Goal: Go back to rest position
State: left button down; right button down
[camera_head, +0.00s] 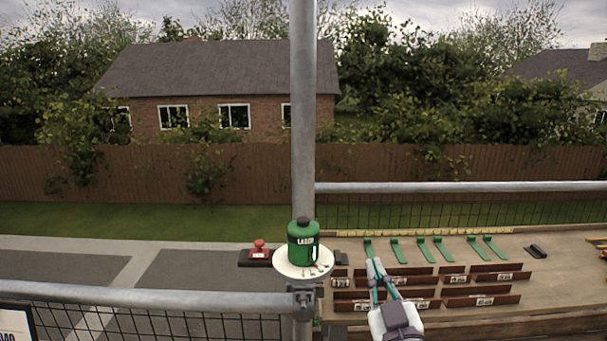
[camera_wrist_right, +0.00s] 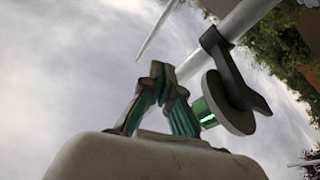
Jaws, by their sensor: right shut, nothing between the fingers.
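My right gripper (camera_head: 376,264) is at the lower middle right of the head view, in front of the workbench. Its fingers point up and are shut with nothing between them. In the right wrist view the fingers (camera_wrist_right: 159,72) close together against a pale sky. My left gripper is not in view in either frame.
A green labelled canister (camera_head: 303,243) stands on a round white plate (camera_head: 290,271) on a metal post (camera_head: 303,110), left of my gripper. A red button (camera_head: 259,246) is further left. The bench (camera_head: 560,265) holds green strips (camera_head: 399,252) and brown labelled racks (camera_head: 493,278). Railings (camera_head: 450,187) run alongside.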

jog(key=s+d+f+m+g+h, duration=0.1)
jog(key=s+d+f+g, duration=0.2)
jog(key=f, duration=0.4)
jog(key=s+d+f+m+g+h, duration=0.1)
jog(key=s+d+f+g, duration=0.15)
jog(key=s+f, duration=0.4)
jog(key=s+d+f+m+g+h, duration=0.15)
jog(key=f+g, duration=0.25)
jog(key=f, duration=0.5)
jog(key=s+d+f+n+g+y, duration=0.1)
jog(key=s+f+g, duration=0.3)
jog(key=s, duration=0.5)
jog(key=s+f+g+y, duration=0.1)
jog(key=s+f+g, duration=0.35)
jog(key=s, duration=0.45)
notch_tip(320, 180, down, 25)
jog(key=s+d+f+g, duration=0.1)
jog(key=s+d+f, duration=0.1)
jog(key=s+f, duration=1.5)
jog(key=shift+d+f+g+h, duration=0.3)
jog(key=shift+d+h, duration=0.05)
jog(key=shift+n, duration=0.25)
